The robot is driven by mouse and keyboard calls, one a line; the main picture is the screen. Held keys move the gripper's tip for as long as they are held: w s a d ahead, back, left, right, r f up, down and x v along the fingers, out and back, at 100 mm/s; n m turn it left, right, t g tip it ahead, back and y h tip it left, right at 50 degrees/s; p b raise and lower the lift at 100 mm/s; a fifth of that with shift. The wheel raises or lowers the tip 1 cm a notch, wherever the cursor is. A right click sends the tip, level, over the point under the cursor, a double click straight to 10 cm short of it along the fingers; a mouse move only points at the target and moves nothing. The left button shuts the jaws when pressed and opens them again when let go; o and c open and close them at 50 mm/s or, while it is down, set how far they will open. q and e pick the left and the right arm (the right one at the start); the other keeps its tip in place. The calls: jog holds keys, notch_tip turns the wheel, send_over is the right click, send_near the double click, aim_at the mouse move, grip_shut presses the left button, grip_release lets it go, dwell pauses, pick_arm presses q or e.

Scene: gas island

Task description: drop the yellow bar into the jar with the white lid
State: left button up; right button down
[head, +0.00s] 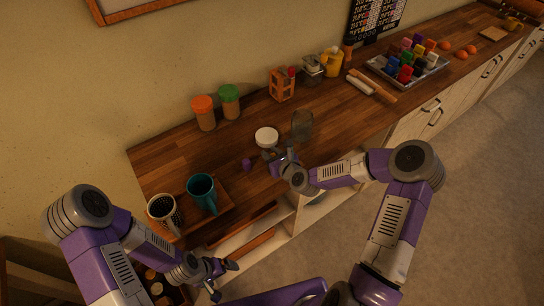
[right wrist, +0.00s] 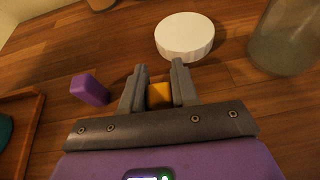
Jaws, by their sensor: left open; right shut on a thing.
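The yellow bar (right wrist: 159,95) is gripped between the fingers of my right gripper (right wrist: 159,88); in the head view the right gripper (head: 272,156) is low over the counter and the bar cannot be made out. The white lid (head: 266,136) lies on the wood just beyond the fingertips, and shows in the right wrist view (right wrist: 185,36). The clear glass jar (head: 302,124) stands upright to the right of the lid, apart from it, and shows partly in the right wrist view (right wrist: 284,40). My left gripper (head: 228,267) is open and empty, below the counter's front edge.
A purple block (head: 246,164) lies left of my right gripper. A tray (head: 225,188) with a teal mug (head: 201,192) and a patterned mug (head: 165,212) is at left. Jars with orange (head: 204,112) and green (head: 229,101) lids stand behind.

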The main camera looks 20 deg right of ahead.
notch_tip(320, 180, up, 10)
jog(key=p, duration=0.2)
jog(key=shift+f, duration=0.15)
